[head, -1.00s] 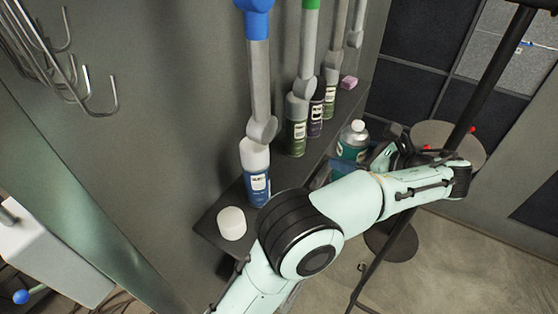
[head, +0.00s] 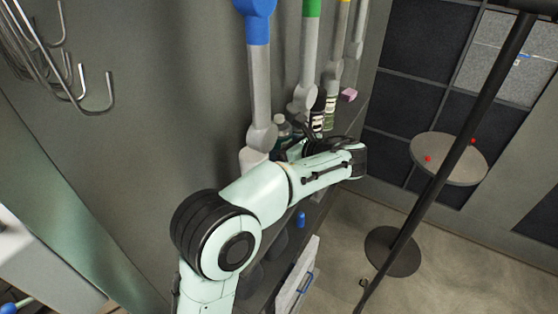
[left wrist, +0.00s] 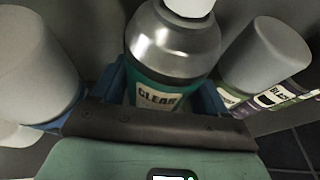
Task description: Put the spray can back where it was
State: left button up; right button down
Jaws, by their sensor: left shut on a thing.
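The spray can (left wrist: 165,65) has a silver shoulder, a white cap and a teal label reading "CLEAR" in the left wrist view. My left gripper (left wrist: 160,98) is shut on it, with a blue finger on each side. In the head view the can's upper part (head: 283,128) shows between the wall and my left arm. It is among the row of cans on the shelf. My arm hides its base, so I cannot tell whether it touches the shelf. My right gripper is not in view.
A grey-capped can (left wrist: 35,65) stands close on the left, and another (left wrist: 265,60) close on the right. Purple-labelled (head: 318,112) and green-labelled cans (head: 330,108) stand farther along. Grey pipes (head: 259,85) descend behind. A pink block (head: 349,95) and round table (head: 450,160) are beyond.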

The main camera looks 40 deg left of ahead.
pick_arm(q)
notch_tip(320, 180, down, 4)
jog(key=shift+f+b, duration=0.15)
jog(key=shift+b, duration=0.2)
jog(key=shift+s+a+f, duration=0.1)
jog(key=shift+a+f, duration=0.05)
jog(key=shift+a, duration=0.05)
jog(key=shift+f, duration=0.1)
jog(key=o, duration=1.2)
jog(key=shift+f, duration=0.1)
jog(key=shift+c, duration=0.2)
